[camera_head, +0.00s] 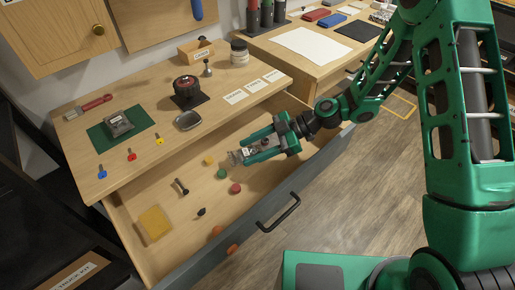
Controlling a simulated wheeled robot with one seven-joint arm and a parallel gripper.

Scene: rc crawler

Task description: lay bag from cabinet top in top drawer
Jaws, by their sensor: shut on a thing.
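My gripper (262,148) is shut on a small bag (240,157), greyish and seemingly clear, with a pale label. It holds the bag over the pulled-out top drawer (180,222) of the wooden cabinet, just in front of the cabinet top (135,90). Part of the bag is hidden between the green fingers. I cannot tell exactly how high above the drawer floor the bag is. The drawer has a grey front and a black handle (279,213).
In the drawer lie a yellow block (208,160), green ball (221,173), red ball (236,188), dark bolt-like piece (181,186) and yellow pad (155,222). The cabinet top holds a green mat (103,133), black-red device (186,88), dish (187,120) and jar (239,52). The drawer's right part looks clear.

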